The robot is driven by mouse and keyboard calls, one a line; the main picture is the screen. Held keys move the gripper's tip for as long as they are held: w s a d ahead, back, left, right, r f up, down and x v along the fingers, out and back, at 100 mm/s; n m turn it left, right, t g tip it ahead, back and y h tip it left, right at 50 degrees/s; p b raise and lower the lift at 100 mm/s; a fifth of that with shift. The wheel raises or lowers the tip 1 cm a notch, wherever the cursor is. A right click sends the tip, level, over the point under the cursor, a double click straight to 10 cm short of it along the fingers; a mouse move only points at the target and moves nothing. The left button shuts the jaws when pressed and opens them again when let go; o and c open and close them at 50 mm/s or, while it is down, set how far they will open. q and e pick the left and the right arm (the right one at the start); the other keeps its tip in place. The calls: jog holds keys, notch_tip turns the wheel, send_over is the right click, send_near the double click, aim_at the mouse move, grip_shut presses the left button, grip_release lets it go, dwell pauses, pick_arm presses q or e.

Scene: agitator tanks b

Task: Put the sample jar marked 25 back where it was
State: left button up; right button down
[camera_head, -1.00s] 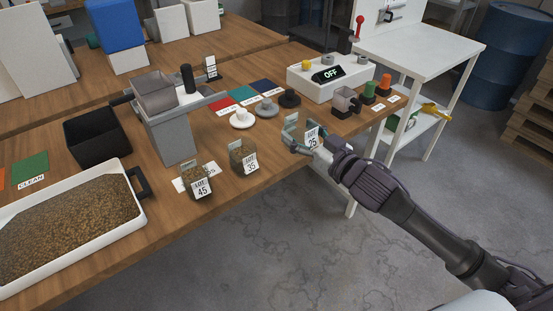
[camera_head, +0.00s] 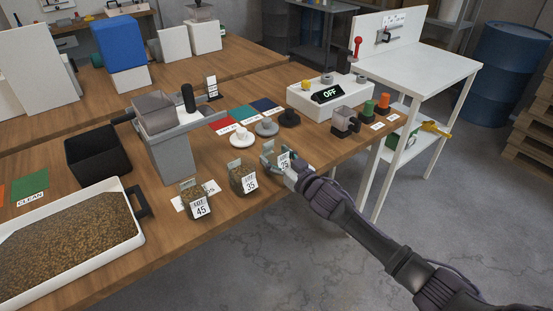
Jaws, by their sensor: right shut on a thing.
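The sample jar marked 25 (camera_head: 284,161) is in my right gripper (camera_head: 275,160), close to the front edge of the wooden table. The gripper is shut on it and hides part of it. Whether the jar touches the table I cannot tell. To its left stands the jar marked 35 (camera_head: 243,180), and farther left the jar marked 45 (camera_head: 197,203). Both hold brown grains. The jar marked 45 stands by a white label (camera_head: 181,204), partly hidden behind it. My left gripper is not in view.
Black, grey and white knobbed discs (camera_head: 267,127) stand behind the held jar. A white control box reading OFF (camera_head: 327,96) is at the back right. A tray of grain (camera_head: 139,238) and a grey hopper device (camera_head: 170,155) are to the left.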

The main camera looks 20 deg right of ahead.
jog(key=shift+f, duration=0.3)
jog(key=shift+f, duration=0.15)
jog(key=shift+c, duration=0.7)
grip_release()
jog(key=shift+s+r, duration=0.1)
jog(key=shift+r, duration=0.1)
jog(key=v, duration=1.1)
jog(key=shift+s+d+b, duration=0.15)
jog(key=shift+s+b, duration=0.15)
jog(key=shift+s, duration=0.1)
